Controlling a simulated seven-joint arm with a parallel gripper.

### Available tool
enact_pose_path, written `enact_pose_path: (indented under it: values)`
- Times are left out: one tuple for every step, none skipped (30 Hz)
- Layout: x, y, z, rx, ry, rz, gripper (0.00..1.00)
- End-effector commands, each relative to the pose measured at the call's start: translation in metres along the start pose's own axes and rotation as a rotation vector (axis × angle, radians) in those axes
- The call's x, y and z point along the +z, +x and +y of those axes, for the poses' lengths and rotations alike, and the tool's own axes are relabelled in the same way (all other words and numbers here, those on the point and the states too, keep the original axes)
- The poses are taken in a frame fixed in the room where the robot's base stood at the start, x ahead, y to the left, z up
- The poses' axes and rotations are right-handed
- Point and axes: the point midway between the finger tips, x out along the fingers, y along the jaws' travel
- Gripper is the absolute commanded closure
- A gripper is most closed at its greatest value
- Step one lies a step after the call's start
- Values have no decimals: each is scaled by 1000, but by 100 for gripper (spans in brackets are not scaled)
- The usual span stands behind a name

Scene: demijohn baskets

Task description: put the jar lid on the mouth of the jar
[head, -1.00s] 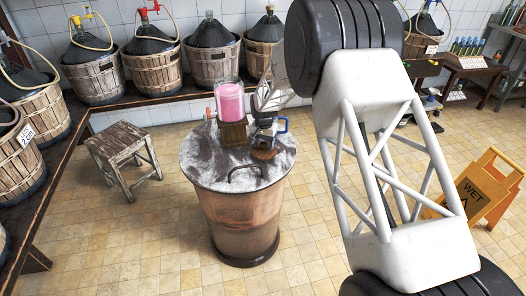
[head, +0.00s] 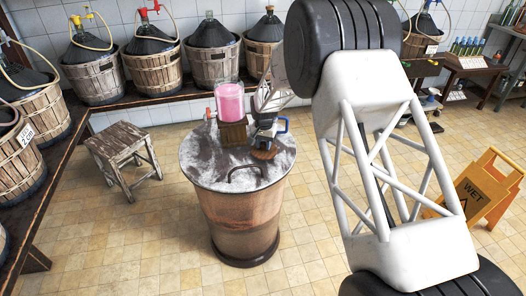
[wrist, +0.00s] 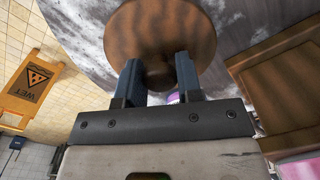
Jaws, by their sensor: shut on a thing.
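The jar (head: 230,101) is clear, filled with pink, and stands upright on a small wooden block (head: 233,132) on the barrel top. The lid is a round brown wooden disc (head: 264,154) at the near right of the block, low over the barrel top. In the wrist view the lid (wrist: 150,30) fills the upper middle, its knob (wrist: 158,78) between my fingers. My gripper (wrist: 158,64) is shut on this knob. I cannot tell whether the lid touches the barrel top. A pink part of the jar (wrist: 300,168) shows at the lower right of the wrist view.
The barrel top (head: 205,167) has a handle at its front and bare room at left. The block (wrist: 275,90) is close beside the lid in the wrist view. A wooden stool (head: 120,145) stands at left, a yellow wet-floor sign (head: 482,190) at right. Basketed demijohns line the wall.

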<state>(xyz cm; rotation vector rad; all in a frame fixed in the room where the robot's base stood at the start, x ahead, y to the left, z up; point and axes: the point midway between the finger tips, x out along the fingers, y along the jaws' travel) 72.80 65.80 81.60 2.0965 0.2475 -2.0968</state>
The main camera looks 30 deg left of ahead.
Motion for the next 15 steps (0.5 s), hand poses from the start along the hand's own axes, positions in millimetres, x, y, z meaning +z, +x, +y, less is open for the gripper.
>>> enact_pose_path:
  values:
    - [0, -1, 0, 0, 0, 0, 91]
    - [0, -1, 0, 0, 0, 0, 91]
    - [0, -2, 0, 0, 0, 1, 91]
    - [0, -3, 0, 0, 0, 1, 91]
    - [0, -4, 0, 0, 0, 1, 91]
    - [0, -5, 0, 0, 0, 1, 91]
    - [0, -6, 0, -1, 0, 1, 91]
    - [0, -8, 0, -1, 0, 1, 91]
    - [0, -9, 0, -1, 0, 1, 91]
    - [0, -11, 0, -1, 0, 1, 91]
    - [0, -12, 0, -1, 0, 1, 91]
    - [0, -14, 0, -1, 0, 1, 91]
    - [0, -15, 0, -1, 0, 1, 91]
    - [0, -16, 0, -1, 0, 1, 91]
    - [0, -18, 0, 0, 0, 1, 91]
